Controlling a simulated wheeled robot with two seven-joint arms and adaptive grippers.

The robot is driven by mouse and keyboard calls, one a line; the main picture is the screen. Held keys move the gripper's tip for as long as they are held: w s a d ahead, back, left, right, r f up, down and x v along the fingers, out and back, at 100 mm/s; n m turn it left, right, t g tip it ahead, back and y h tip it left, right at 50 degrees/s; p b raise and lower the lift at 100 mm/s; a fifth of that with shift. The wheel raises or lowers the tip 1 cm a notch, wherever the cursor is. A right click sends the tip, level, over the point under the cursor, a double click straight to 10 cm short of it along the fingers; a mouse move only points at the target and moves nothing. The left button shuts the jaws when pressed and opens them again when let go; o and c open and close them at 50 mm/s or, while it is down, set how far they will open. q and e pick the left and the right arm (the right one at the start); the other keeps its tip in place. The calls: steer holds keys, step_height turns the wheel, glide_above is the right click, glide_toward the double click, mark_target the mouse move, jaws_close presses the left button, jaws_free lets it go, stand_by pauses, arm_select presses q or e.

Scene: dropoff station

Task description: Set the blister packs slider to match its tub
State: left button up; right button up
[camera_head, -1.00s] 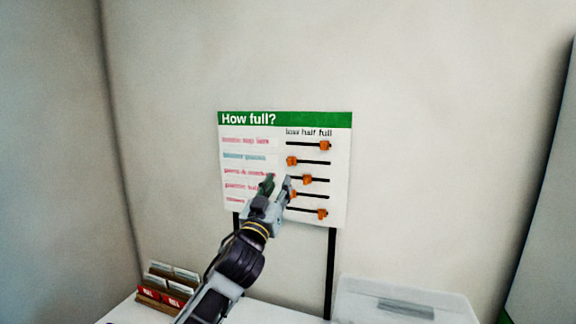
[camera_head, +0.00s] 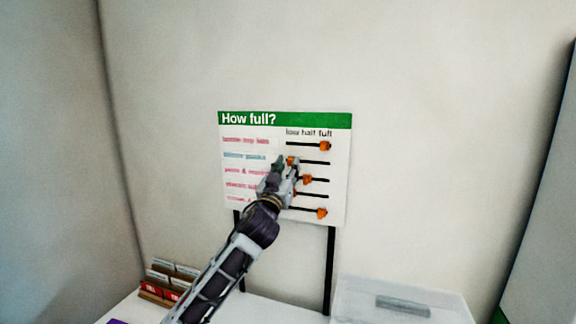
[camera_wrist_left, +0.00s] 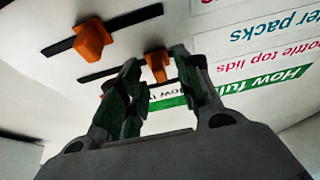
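A white board with a green "How full?" header (camera_head: 285,119) has rows of labels and black slider tracks with orange knobs. The blister packs label (camera_head: 244,156) is in the second row. Its orange knob (camera_head: 290,160) is at the low end of its track (camera_head: 316,162). My left gripper (camera_head: 287,162) is at this knob, its fingers apart on either side. In the left wrist view, upside down, the knob (camera_wrist_left: 157,66) shows between the open fingertips (camera_wrist_left: 158,62); whether they touch it, I cannot tell. My right gripper is out of view.
Above, the bottle top lids knob (camera_head: 325,146) is at full. Below, the third-row knob (camera_head: 306,181) is near half and close to my gripper. The bottom knob (camera_head: 322,213) is near full. A clear tub (camera_head: 402,292) and a card rack (camera_head: 168,284) stand below.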

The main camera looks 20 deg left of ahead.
arm_select(q)
steer(key=shift+w+r, duration=0.1)
steer(key=shift+w, duration=0.2)
steer(key=shift+c, duration=0.4)
jaws_close()
